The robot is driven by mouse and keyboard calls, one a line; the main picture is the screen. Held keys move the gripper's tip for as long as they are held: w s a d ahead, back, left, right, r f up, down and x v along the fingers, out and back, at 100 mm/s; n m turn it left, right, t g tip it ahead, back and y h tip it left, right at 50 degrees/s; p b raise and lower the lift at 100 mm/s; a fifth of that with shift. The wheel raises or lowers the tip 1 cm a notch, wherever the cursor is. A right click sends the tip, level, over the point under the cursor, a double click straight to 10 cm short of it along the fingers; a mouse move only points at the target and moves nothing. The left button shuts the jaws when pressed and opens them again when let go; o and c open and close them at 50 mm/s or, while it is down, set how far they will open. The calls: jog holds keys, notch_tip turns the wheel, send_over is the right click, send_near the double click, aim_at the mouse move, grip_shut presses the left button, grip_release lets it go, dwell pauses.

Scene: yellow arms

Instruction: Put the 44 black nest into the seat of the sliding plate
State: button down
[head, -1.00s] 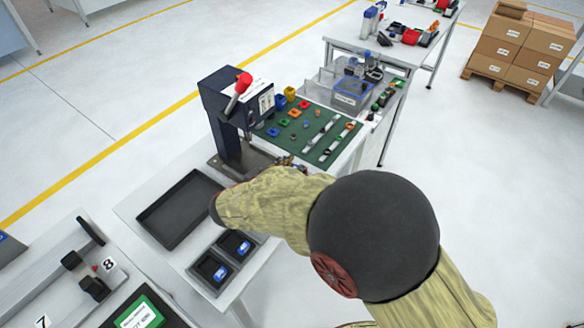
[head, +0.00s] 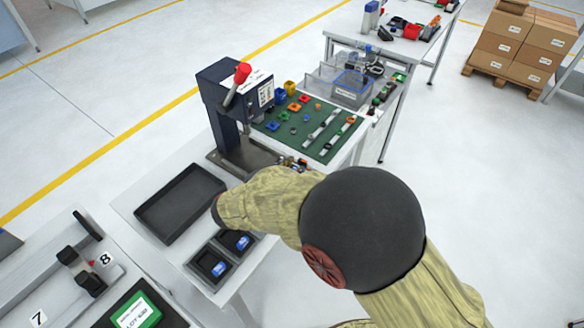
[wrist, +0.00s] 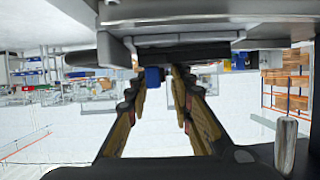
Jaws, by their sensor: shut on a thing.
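A dark press (head: 228,100) with a red-knobbed lever stands on the table in the head view. Its dark base with the sliding plate (head: 240,163) lies below it, partly hidden by my arm; the seat cannot be made out. In the head view only a bit of my gripper (head: 291,163) shows beyond my sleeve, at the right end of the base.
A green mat (head: 305,125) with coloured parts and rails lies behind the press. An empty black tray (head: 180,204) lies left of my arm. A clear bin (head: 350,88) stands at the back.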

jog(key=shift+f, duration=0.3)
dwell(0.4)
jog(key=c, duration=1.5)
grip_release()
jog(key=shift+f, duration=0.1)
jog(key=v, duration=1.2)
